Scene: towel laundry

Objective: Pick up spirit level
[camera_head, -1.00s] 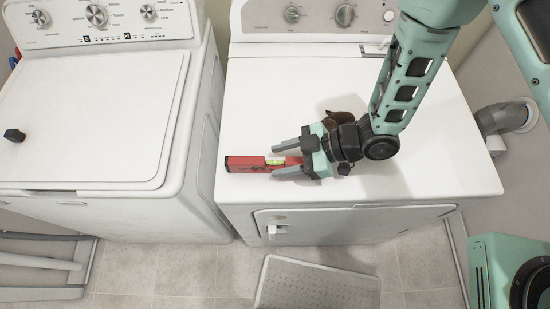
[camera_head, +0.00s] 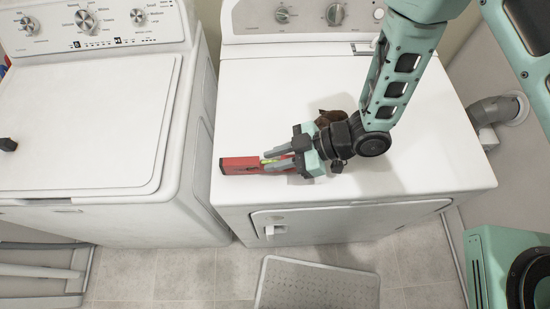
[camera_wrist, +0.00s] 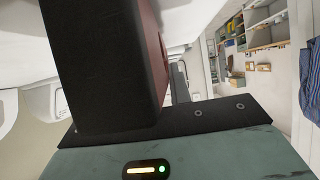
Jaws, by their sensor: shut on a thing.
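The red spirit level (camera_head: 237,165) with a yellow-green vial is at the front left of the right-hand machine's white top in the head view. My gripper (camera_head: 280,159) is shut on its right part, with one finger on each side. Whether the level rests on the top or is slightly lifted, I cannot tell.
The level is on the right-hand white machine (camera_head: 255,100); another white machine (camera_head: 90,120) stands left, across a narrow gap. A brown object (camera_head: 328,117) lies behind my wrist. A small black object (camera_head: 8,145) sits at far left. A perforated light panel (camera_head: 315,285) is on the floor.

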